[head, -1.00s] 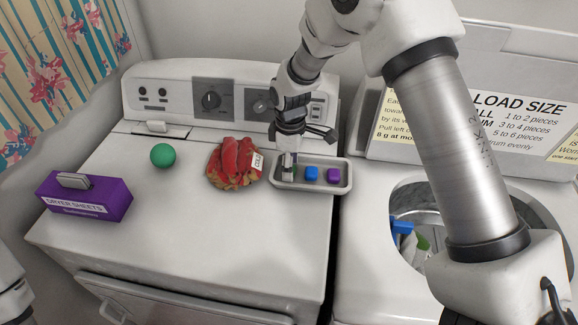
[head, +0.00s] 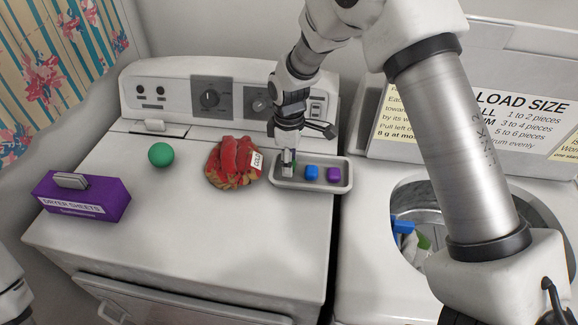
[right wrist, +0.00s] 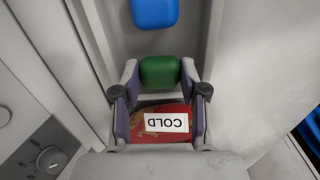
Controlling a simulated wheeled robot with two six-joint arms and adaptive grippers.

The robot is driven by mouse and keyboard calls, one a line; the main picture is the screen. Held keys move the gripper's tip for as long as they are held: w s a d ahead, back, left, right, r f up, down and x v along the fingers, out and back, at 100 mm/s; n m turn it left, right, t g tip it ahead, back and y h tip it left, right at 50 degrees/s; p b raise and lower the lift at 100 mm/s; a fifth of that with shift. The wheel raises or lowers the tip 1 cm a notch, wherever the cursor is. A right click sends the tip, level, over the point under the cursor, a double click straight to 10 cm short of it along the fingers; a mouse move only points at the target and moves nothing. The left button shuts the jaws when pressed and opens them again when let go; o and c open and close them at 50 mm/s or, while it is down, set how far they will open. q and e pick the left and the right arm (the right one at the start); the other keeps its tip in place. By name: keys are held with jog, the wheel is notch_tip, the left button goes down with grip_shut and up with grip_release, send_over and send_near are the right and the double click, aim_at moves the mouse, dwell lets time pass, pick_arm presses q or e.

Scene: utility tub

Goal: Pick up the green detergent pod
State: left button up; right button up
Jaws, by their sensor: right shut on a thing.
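The green detergent pod (right wrist: 160,72) is between the fingers of my right gripper (right wrist: 159,69) in the right wrist view. The fingers are shut on its two sides. In the head view my right gripper (head: 288,163) points down into the left end of the small grey tray (head: 310,187) and mostly hides the green pod. I cannot tell whether the pod touches the tray floor. My left gripper is out of view.
A blue pod (head: 311,172) and a purple pod (head: 333,174) sit in the tray. A red and patterned cloth bundle tagged COLD (head: 234,165) lies just left. A green ball (head: 161,155) and a purple dryer sheets box (head: 85,200) stand farther left. An open washer tub (head: 425,215) is at right.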

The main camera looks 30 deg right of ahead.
jog(key=shift+s+r+b, duration=0.4)
jog(key=shift+s+r, duration=0.25)
jog(key=shift+r, duration=0.2)
jog(key=s+b, duration=0.1)
jog(key=s, duration=0.3)
jog(key=s+r+b, duration=0.1)
jog(key=s, duration=0.4)
jog(key=s+b, duration=0.1)
jog(key=s, duration=0.4)
jog(key=shift+s+d+r, duration=0.15)
jog(key=shift+d+r, duration=0.1)
jog(key=shift+s, duration=0.2)
jog(key=shift+n, duration=0.3)
